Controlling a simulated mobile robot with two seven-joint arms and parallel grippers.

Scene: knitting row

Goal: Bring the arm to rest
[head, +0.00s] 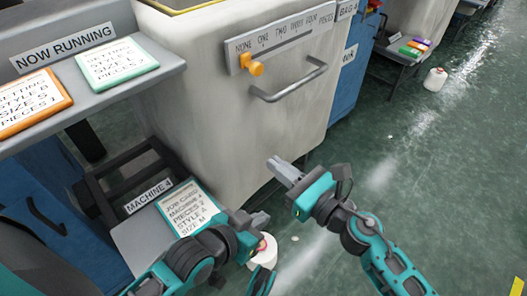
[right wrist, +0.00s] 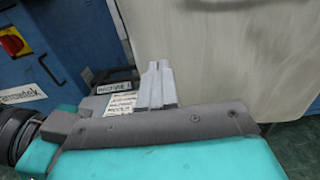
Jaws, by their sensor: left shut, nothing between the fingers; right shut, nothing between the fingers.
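My right gripper (head: 284,170) is shut and empty, with its fingers pointing toward the front of the pale cabinet (head: 225,125). It also shows shut in the right wrist view (right wrist: 157,78), with nothing between the fingers. My left gripper (head: 259,219) is lower in the head view, near the job card (head: 187,207) on the low shelf. It is shut and empty. A white round container (head: 264,250) stands on the floor, partly hidden behind my left gripper and arm.
The pale cabinet has a bar handle (head: 290,88) and an orange knob (head: 256,69) on a label strip. An orange-framed card (head: 34,103) and a teal-framed card (head: 116,63) lie on the shelf at upper left. Green floor (head: 400,160) is open on the right. Another white container (head: 435,79) stands farther back.

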